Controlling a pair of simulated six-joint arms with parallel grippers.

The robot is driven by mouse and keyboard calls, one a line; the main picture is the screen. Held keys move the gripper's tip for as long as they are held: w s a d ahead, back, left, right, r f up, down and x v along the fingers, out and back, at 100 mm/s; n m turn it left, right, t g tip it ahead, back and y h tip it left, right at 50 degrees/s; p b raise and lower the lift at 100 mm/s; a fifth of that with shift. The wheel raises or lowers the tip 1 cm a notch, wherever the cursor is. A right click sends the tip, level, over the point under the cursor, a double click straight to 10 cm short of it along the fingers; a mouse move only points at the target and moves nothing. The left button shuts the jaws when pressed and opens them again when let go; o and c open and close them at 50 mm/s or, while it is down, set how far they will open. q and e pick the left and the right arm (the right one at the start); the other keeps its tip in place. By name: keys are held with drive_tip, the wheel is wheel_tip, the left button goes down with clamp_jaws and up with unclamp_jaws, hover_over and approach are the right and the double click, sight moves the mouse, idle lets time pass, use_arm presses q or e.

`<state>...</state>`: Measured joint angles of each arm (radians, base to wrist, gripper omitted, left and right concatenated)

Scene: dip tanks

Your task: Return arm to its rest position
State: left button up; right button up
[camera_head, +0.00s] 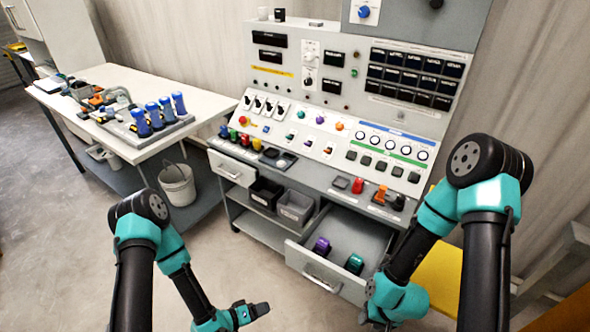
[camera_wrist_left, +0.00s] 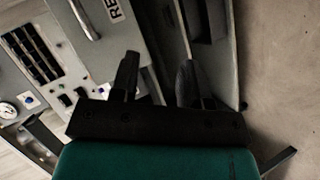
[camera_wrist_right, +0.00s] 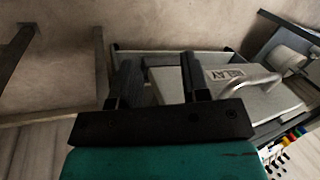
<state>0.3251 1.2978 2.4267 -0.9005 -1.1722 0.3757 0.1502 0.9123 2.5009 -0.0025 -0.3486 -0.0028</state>
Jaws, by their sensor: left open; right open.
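My left arm comes in from the lower left, and its gripper (camera_head: 250,313) hangs low in front of the console, over the floor. In the left wrist view its two fingers (camera_wrist_left: 158,80) stand apart with nothing between them. My right arm comes in from the right, and its gripper (camera_head: 368,304) is low beside the open drawer (camera_head: 318,268); I cannot tell whether it touches the drawer. In the right wrist view the two fingers (camera_wrist_right: 158,82) are apart and empty, in front of a labelled drawer front with a handle (camera_wrist_right: 257,82).
The open drawer holds a purple item (camera_head: 322,246) and a green item (camera_head: 354,264). The control console (camera_head: 330,130) fills the middle. A white table (camera_head: 150,85) with blue-handled tools (camera_head: 165,108) stands left, a bucket (camera_head: 178,185) below it. The floor at lower left is clear.

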use_arm(q)
drive_tip(key=s+a+r+g+y, duration=0.5)
drive_tip(key=a+r+g+y, duration=0.1)
drive_tip(key=a, duration=0.4)
drive_tip(key=shift+s+a+r+y, duration=0.25)
drive_tip(key=shift+s+a+y, duration=0.1)
drive_tip(key=shift+y, duration=0.45)
